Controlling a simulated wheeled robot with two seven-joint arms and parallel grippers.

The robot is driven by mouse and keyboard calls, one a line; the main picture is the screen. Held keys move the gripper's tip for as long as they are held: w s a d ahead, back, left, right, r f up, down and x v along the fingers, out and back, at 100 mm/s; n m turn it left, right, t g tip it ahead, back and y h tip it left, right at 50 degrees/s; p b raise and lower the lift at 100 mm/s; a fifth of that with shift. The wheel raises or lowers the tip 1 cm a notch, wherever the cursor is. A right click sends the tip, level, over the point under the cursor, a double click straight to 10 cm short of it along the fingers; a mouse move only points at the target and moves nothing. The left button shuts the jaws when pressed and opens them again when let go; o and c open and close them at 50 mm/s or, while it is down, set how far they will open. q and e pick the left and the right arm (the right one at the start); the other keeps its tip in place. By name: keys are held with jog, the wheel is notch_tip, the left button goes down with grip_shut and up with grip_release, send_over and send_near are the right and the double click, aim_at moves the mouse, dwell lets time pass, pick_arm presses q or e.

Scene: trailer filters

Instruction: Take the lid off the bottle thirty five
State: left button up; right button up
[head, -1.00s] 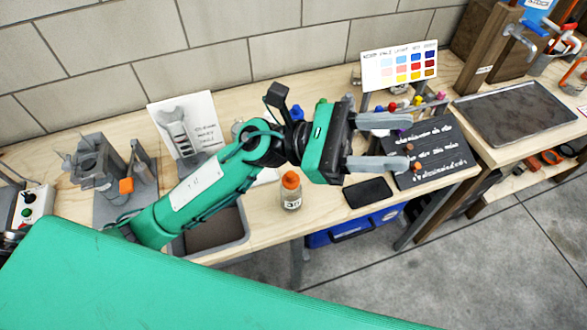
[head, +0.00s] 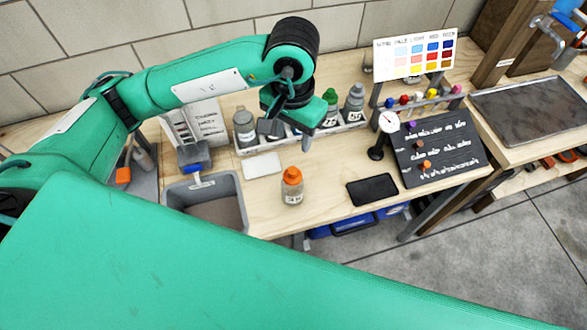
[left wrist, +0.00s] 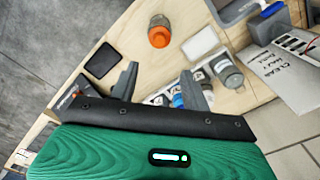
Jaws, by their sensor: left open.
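A small clear bottle (head: 292,196) with an orange lid (head: 292,176) stands upright on the wooden bench, with a dark label mark too small to read for sure. In the left wrist view its orange lid (left wrist: 159,37) shows from above, beyond my fingertips. Several other bottles stand in a pale rack (head: 262,148), among them a grey-lidded one (head: 245,128) and a green-lidded one (head: 330,106). My left gripper (head: 284,128) is open above the rack, behind the orange-lidded bottle and apart from it. In the left wrist view its two fingers (left wrist: 158,80) are spread and empty. My right gripper is not in view.
A grey bin (head: 240,190) is left of the bottle, and a white pad (head: 262,165) lies behind it. A black pad (head: 372,190), a dial gauge (head: 388,122) and a dark lettered board (head: 440,150) are to the right. The bench's front edge is close.

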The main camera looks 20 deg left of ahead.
pick_arm(q)
jog(key=p, duration=0.2)
send_over(292, 170)
notch_tip(292, 170, down, 8)
jog(key=shift+d+r, duration=0.1)
jog(key=shift+r, duration=0.1)
jog(key=shift+f+p, duration=0.45)
jog(key=shift+p, duration=0.05)
notch_tip(292, 170, down, 3)
jog(key=shift+r+p, duration=0.1)
jog(key=shift+p, duration=0.75)
jog(key=shift+f, duration=0.8)
grip_shut()
